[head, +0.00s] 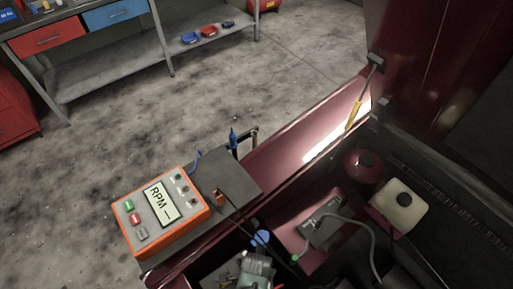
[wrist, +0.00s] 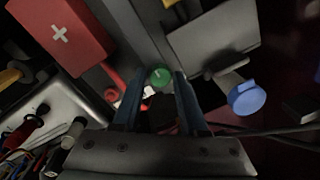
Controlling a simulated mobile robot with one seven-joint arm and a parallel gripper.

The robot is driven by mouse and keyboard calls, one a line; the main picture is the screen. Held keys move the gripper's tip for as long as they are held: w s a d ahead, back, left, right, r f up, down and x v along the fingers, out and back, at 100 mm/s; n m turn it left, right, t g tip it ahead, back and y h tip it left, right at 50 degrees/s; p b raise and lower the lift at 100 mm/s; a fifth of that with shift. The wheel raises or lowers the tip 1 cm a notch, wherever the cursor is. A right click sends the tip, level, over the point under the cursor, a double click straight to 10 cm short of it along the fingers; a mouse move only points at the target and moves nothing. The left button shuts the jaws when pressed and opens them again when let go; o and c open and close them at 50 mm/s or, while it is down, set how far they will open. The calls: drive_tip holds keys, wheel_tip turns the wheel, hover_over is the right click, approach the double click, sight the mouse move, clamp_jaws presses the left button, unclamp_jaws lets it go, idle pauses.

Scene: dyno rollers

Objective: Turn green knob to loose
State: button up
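The green knob (wrist: 161,77) is round with a pale mark on its face. It shows in the upper middle of the wrist view, between the tips of my gripper's two fingers. My gripper (wrist: 157,83) is open, with a clear gap between its dark blue fingers. I cannot tell how far the knob lies beyond the tips, and no contact shows. In the head view, a small green spot (head: 295,258) lies in the engine bay; I cannot tell if it is the same knob. My gripper is not clearly seen in the head view.
A red knob (wrist: 112,94) sits left of the green one. An orange RPM meter (head: 162,212) rests beside the car's engine bay. Open floor lies behind.

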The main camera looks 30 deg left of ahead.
drive_tip(key=shift+o, duration=1.3)
wheel_tip(320, 180, up, 13)
drive_tip(key=shift+s+d+p, duration=0.15)
drive_tip(key=shift+s+p, duration=0.1)
drive_tip(key=shift+p, duration=0.2)
drive_tip(key=shift+s+f, duration=0.1)
